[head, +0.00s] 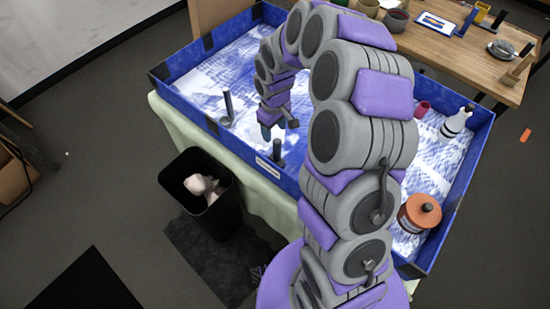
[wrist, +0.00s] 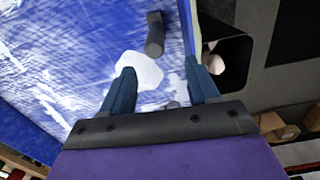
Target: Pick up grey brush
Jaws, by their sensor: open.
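Two dark grey upright pieces that could be the grey brush stand in the blue tray (head: 180,68); I cannot tell which one it is. One grey piece (head: 228,108) is at the left, and shows as a cylinder in the wrist view (wrist: 155,34). The other grey piece (head: 277,152) is by the front wall; a small grey bit (wrist: 172,104) between my fingers in the wrist view may be it. My gripper (head: 279,124) is open and empty above the tray near the front wall, its fingers (wrist: 164,88) apart.
A black bin (head: 222,217) with a pale item stands outside the front wall. At the tray's right are a white bottle (head: 456,122), a pink cup (head: 422,108) and an orange-lidded jar (head: 420,213). A wooden table (head: 450,55) with several items stands behind.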

